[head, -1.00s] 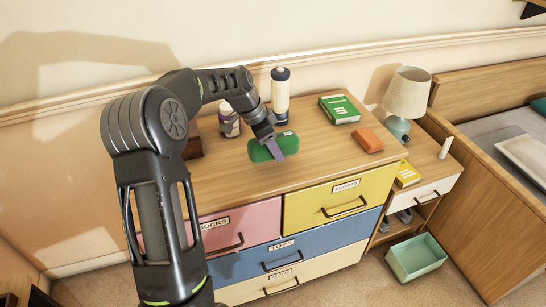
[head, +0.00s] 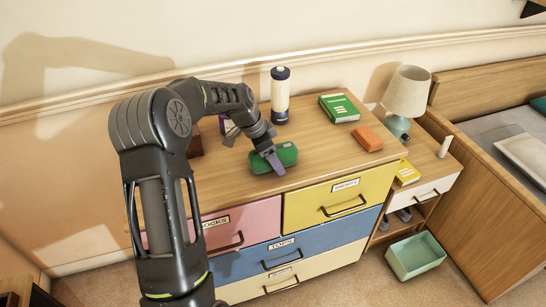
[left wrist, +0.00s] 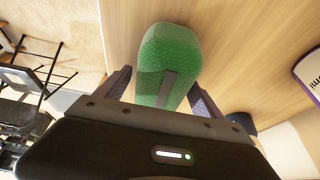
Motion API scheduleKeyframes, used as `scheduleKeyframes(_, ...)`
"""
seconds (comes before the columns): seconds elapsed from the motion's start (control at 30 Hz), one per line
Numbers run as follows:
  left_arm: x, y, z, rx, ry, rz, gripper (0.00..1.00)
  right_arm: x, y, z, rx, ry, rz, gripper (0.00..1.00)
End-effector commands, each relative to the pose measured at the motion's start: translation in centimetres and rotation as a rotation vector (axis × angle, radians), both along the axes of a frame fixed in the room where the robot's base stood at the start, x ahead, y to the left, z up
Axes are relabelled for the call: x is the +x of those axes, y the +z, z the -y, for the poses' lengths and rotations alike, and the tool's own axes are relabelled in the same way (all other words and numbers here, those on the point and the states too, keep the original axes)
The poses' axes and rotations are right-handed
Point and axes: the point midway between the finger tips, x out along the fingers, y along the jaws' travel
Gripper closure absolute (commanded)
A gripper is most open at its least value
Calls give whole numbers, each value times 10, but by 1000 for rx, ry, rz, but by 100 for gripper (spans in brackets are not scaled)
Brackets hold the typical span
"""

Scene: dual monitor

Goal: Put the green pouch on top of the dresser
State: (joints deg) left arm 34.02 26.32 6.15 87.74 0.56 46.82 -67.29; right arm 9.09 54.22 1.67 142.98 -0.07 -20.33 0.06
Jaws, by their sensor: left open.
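The green pouch (head: 288,155) is on the wooden top of the dresser (head: 235,180), near its front edge above the pink and yellow drawers. My left gripper (head: 271,160) is over the pouch, with one purple finger crossing its near side in the head view. In the left wrist view the pouch (left wrist: 168,55) lies against the wood, with its near end between the two fingers (left wrist: 162,95). The fingers are spread, with a gap visible on each side of the pouch. My right gripper is not in view.
A white bottle (head: 280,95) with a dark cap stands behind the pouch. A green book (head: 339,108) and an orange box (head: 368,138) lie to its right. A purple-and-white container (head: 225,124) is partly hidden behind my arm. A lamp (head: 407,92) stands on the nightstand.

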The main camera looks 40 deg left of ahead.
Motion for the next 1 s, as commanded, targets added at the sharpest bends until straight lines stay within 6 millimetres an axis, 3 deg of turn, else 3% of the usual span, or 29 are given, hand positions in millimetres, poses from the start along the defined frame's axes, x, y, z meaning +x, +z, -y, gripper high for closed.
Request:
scheduleKeyframes(0.43, -3, 13, -3, 1, 1, 2, 22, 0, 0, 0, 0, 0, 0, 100)
scheduleKeyframes(0.8, -26, 80, -19, 3, 2, 3, 22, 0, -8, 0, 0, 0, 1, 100)
scheduleKeyframes(1.0, -35, 107, -25, 1, 0, 1, 22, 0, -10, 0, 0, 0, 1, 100)
